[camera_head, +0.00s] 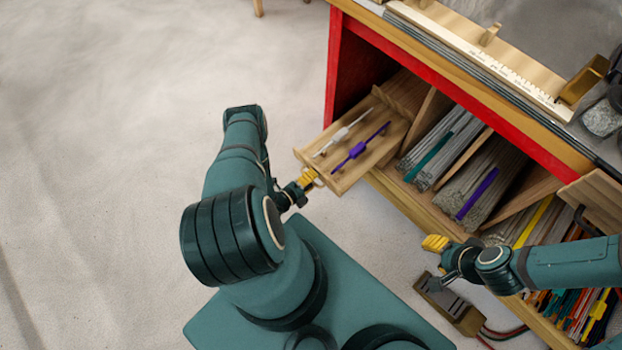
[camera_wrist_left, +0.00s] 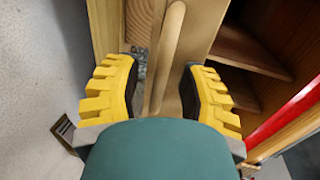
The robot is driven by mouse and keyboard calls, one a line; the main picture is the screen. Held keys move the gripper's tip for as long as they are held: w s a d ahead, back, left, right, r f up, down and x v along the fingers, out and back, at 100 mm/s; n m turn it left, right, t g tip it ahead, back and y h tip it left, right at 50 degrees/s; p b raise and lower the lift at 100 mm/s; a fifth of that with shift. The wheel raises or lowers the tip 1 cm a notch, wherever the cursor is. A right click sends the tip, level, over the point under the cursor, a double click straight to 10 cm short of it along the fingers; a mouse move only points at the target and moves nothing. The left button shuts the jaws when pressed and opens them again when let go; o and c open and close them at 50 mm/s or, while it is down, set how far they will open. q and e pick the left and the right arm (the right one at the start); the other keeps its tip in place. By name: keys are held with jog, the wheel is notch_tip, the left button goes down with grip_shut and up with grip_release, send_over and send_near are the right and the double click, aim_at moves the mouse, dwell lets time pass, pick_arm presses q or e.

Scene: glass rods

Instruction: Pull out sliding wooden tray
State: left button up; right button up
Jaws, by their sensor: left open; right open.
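The wooden tray (camera_head: 375,158) sticks out of the left end of the red-edged cabinet. A white tool-like rod (camera_head: 342,133) and a purple one (camera_head: 360,147) lie on it. My left gripper (camera_head: 307,179) is at the tray's outer front edge, open. In the left wrist view the open yellow fingers (camera_wrist_left: 160,68) stand on either side of a wooden strip of the tray (camera_wrist_left: 170,45); whether they touch it is unclear. My right gripper (camera_head: 437,243) is open in front of the lower shelf, away from the tray.
The cabinet (camera_head: 340,65) holds bundles of thin grey rods (camera_head: 440,140) and coloured rods between wooden dividers. A slotted box (camera_head: 455,305) sits below my right gripper. A wooden ruler-like rail (camera_head: 490,55) lies on top. The pale floor (camera_head: 100,150) at left is clear.

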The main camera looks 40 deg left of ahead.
pick_arm(q)
jog(key=v, duration=1.2)
dwell(0.3)
jog(key=w+d+r+n+g, duration=0.3)
jog(key=w+n, duration=0.2)
jog(key=w, duration=0.3)
jog(key=w+d+r+n+g, duration=0.25)
jog(key=w+r+n, duration=0.2)
jog(key=w, duration=0.25)
jog(key=s+d+r+n+g+h, duration=0.1)
jog(key=s+d+r+n+g, duration=0.2)
jog(key=d+r, duration=0.4)
jog(key=s+d+r+n+g+h, duration=0.1)
jog(key=s+d+r+n+g, duration=0.2)
jog(key=d+r+n+g, duration=0.2)
jog(key=d+r+n, duration=0.3)
jog(key=d, duration=0.3)
jog(key=shift+s, duration=0.3)
